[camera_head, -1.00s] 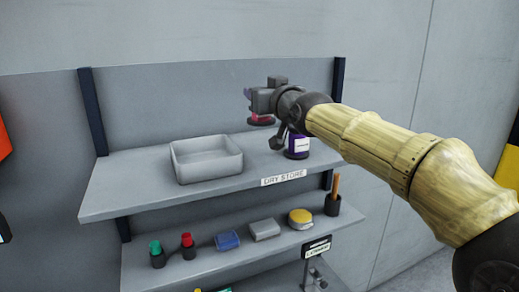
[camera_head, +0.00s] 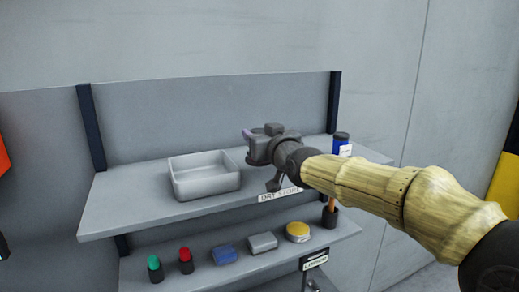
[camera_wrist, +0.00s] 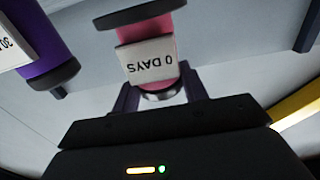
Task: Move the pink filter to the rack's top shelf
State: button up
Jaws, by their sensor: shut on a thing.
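The pink filter (camera_wrist: 160,50) is between my gripper's fingers in the wrist view, with a dark cap and a white label reading "0 DAYS". The shelf's "DRY STORE" label is partly covered by my arm.
A purple canister (camera_wrist: 35,45) stands close beside the filter in the wrist view. The lower shelf holds a blue box (camera_head: 225,254), a yellow-topped tin (camera_head: 298,232) and other items.

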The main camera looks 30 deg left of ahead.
notch_tip(320, 180, down, 3)
jog(key=shift+w+f+p, duration=0.1)
jog(key=shift+p, duration=0.75)
jog(key=shift+f, duration=0.45)
jog(key=shift+f, duration=0.1)
jog(key=o, duration=1)
jog(key=shift+o, duration=0.2)
